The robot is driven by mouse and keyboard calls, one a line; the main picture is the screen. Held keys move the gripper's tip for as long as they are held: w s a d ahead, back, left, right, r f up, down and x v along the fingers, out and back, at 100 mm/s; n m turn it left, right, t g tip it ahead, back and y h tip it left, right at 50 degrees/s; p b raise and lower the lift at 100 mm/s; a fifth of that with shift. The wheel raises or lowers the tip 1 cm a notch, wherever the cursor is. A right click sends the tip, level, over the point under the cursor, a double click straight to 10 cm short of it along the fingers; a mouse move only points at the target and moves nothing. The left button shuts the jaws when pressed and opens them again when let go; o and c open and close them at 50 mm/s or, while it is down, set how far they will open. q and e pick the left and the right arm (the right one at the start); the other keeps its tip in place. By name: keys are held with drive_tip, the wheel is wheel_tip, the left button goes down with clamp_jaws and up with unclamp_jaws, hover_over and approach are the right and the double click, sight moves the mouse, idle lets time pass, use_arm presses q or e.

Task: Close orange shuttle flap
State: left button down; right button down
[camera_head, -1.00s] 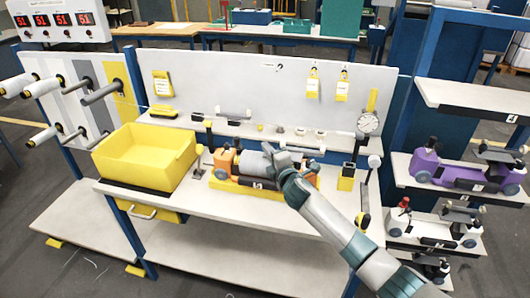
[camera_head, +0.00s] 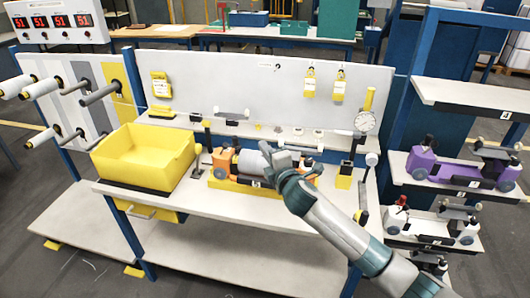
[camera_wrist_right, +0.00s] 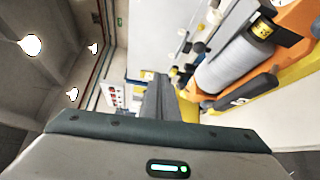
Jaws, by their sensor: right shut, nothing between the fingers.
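The orange shuttle (camera_head: 220,163) sits in a yellow holder on the white workbench, with a grey spool (camera_head: 251,161) in it. The spool and a black flap-like part beside it (camera_wrist_right: 268,19) show close up in the right wrist view, with the orange body (camera_wrist_right: 296,30). I cannot tell whether that part is the flap or how far it is closed. My right gripper (camera_head: 268,150) is shut and empty, just above the right part of the shuttle, and hides some of it. In the right wrist view its fingers (camera_wrist_right: 159,100) stand beside the shuttle. My left gripper is not in view.
A yellow bin (camera_head: 145,158) stands left of the shuttle. A dial gauge (camera_head: 364,122) stands at the bench's right end. Shelves at the right hold a purple shuttle (camera_head: 465,168) and a white one (camera_head: 432,222). The bench front (camera_head: 240,207) is clear.

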drive_tip(key=shift+s+a+r+b, duration=0.1)
drive_tip(key=shift+s+r+b, duration=0.1)
drive_tip(key=shift+s+r, duration=0.35)
drive_tip(key=shift+s+r+b, duration=0.15)
drive_tip(key=shift+s+r, duration=0.15)
drive_tip(key=shift+s, duration=0.45)
